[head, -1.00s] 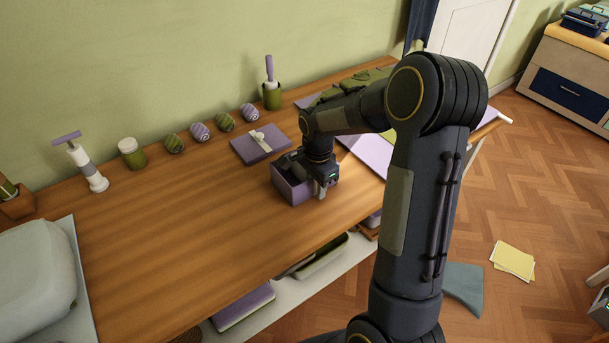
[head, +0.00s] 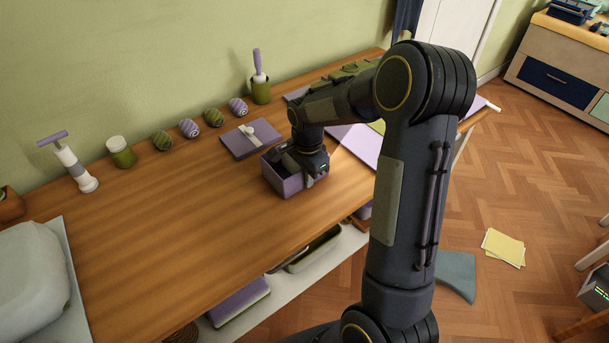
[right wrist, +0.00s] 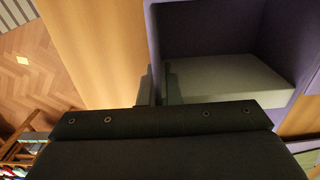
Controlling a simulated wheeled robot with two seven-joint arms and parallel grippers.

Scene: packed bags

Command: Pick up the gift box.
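My right gripper (head: 306,178) points down at the box's right side in the head view. In the right wrist view, the right gripper's fingers (right wrist: 159,88) sit close on either side of one purple wall of the box (right wrist: 154,35), with that wall between them. The fingertips are hidden in the head view. My left gripper is in neither view.
Several striped balls (head: 213,117), a green jar (head: 121,152), a pump (head: 70,165) and a green cup (head: 260,90) line the back. A pale bag (head: 32,273) stands at left. Clear desk (head: 180,220) lies between. Purple sheets (head: 354,144) lie beyond my right arm.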

